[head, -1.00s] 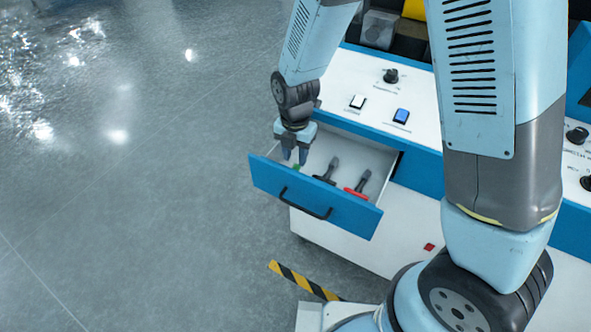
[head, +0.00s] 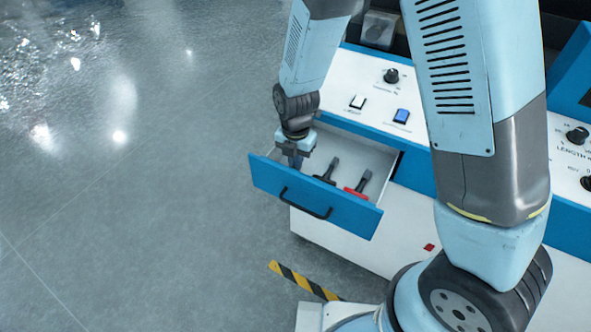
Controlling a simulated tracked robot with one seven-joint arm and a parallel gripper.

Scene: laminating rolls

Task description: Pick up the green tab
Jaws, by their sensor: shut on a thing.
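My gripper (head: 295,163) points down into the left end of the open blue drawer (head: 262,176). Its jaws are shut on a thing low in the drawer. The green tab cannot be made out now; the fingers and the drawer front hide that spot. A speck of green showed by the fingertips a second ago.
A black-handled tool (head: 329,172) and a red-based tool (head: 359,185) lie in the drawer, right of my gripper. The drawer front has a dark handle (head: 306,203). Above is a white panel with a black knob (head: 391,76), a white switch (head: 357,102) and a blue switch (head: 401,116).

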